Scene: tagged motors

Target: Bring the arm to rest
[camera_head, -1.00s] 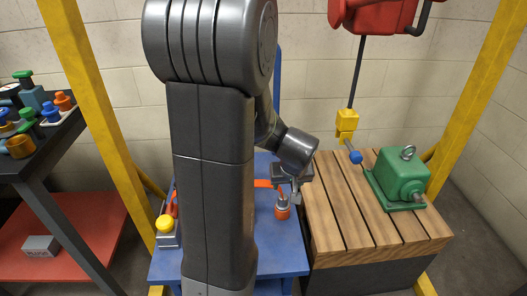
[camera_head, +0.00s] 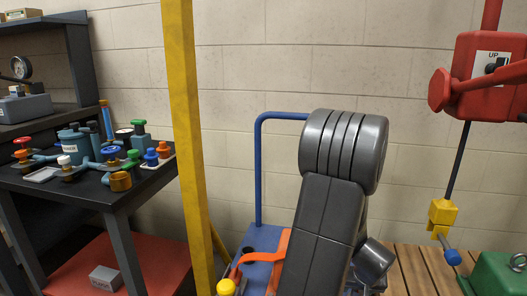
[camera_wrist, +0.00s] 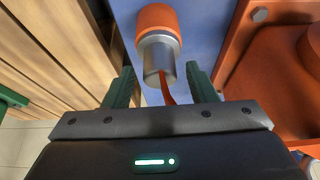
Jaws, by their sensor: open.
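My arm (camera_head: 325,215) rises in the lower middle of the head view, bent at a large grey joint, with a grey wrist link (camera_head: 372,262) low at its right. My gripper (camera_wrist: 160,85) shows in the wrist view with its two green fingers apart. A metal cylinder with an orange end (camera_wrist: 158,38) lies just beyond and between the fingertips. I see no finger clearly pressing on it. The gripper itself is below the head view's edge or behind the arm.
A blue cart (camera_head: 262,238) with an orange strap (camera_head: 281,255) stands beside the arm. At right are a slatted wooden top (camera_head: 412,268), a green motor (camera_head: 497,274) and a hanging red hoist control (camera_head: 488,80). A yellow post (camera_head: 181,130) and a dark table (camera_head: 100,190) with valves stand left.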

